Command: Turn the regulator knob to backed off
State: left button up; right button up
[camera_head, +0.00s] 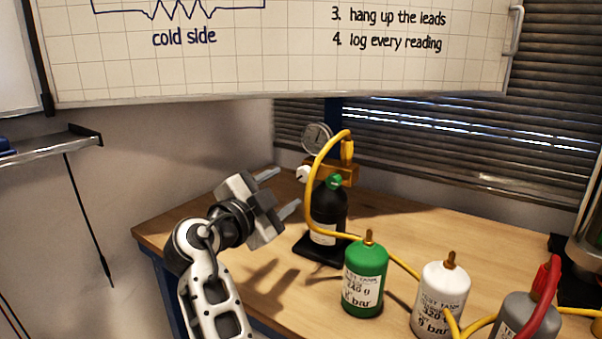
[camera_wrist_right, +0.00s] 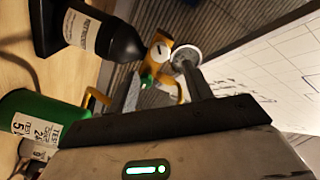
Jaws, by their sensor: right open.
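The gauge rig stands on the wooden bench: a black bottle (camera_head: 327,207) with a brass block (camera_head: 345,172) on top. A round gauge (camera_head: 317,137) sits above the block. A white knob (camera_head: 303,173) is on the block's left side, and a green knob (camera_head: 334,181) is at the bottle's neck; I cannot tell for certain which is the regulator knob. My right gripper (camera_head: 279,192) is open and empty, just left of the rig, fingers pointing toward it and apart from the knobs. The wrist view shows the brass block (camera_wrist_right: 158,52) and green knob (camera_wrist_right: 147,80) beyond the fingers. My left gripper is out of view.
A yellow hose (camera_head: 313,190) loops left of the bottle. Green (camera_head: 365,280), white (camera_head: 440,298) and grey (camera_head: 525,322) tanks stand at the front right. A whiteboard (camera_head: 270,60) hangs above. The bench (camera_head: 180,225) is clear at left.

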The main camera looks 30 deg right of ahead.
aim_at(303, 176)
jog(key=p+x, duration=0.1)
jog(key=x, duration=0.6)
jog(key=shift+w+d, duration=0.1)
jog(key=shift+w, duration=0.1)
jog(key=c, duration=1)
